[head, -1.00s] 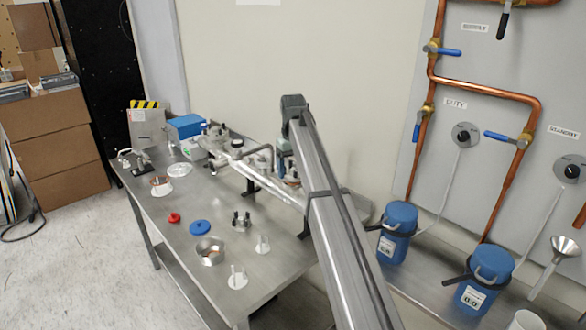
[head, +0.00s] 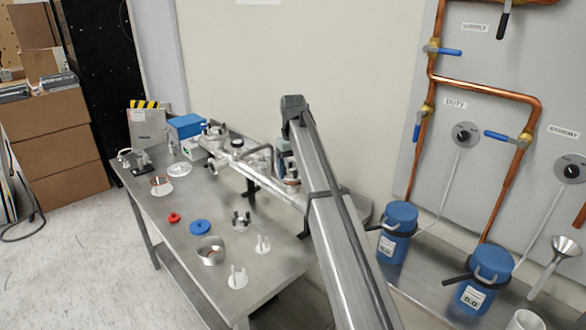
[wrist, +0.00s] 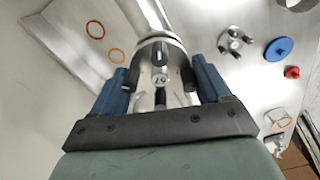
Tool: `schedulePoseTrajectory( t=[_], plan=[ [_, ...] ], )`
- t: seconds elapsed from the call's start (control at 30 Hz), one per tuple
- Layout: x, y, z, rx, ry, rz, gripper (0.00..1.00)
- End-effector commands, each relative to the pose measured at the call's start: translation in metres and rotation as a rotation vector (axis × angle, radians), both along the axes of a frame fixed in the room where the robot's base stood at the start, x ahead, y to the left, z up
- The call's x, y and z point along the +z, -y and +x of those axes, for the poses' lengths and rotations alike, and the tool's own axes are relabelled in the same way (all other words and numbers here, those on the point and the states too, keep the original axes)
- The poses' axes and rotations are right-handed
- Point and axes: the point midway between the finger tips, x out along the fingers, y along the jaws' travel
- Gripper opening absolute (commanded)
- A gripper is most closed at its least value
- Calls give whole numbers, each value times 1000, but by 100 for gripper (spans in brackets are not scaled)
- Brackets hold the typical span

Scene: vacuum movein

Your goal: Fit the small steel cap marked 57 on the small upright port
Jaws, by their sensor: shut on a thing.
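My gripper (wrist: 161,77) fills the lower middle of the wrist view, with its blue fingers on either side of the small steel cap marked 57 (wrist: 158,80). It is shut on the cap, whose marked face points toward the wrist camera. Dark knobs and a round pale metal rim (wrist: 150,43) show around and behind the cap. The small upright port cannot be made out clearly; whether the cap touches it cannot be told. In the head view my gripper (head: 290,168) is partly hidden behind my arm, beside the steel pipe assembly (head: 235,160); the cap is hidden there.
The steel table (head: 180,230) carries a blue disc (head: 200,227), a small red cap (head: 174,217), a steel ring (head: 211,251) and a knobbed clamp (head: 241,220). Two orange rings (wrist: 95,29) lie left in the wrist view. The table's front left is mostly clear.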

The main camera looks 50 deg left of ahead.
Motion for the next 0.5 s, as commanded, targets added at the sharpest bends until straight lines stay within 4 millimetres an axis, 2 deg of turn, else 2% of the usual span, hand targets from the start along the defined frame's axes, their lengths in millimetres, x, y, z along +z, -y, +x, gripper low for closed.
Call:
schedulePoseTrajectory(
  t=[0.5],
  plan=[
    [-5, 0, 0, 0, 0, 1, 38]
  ],
)
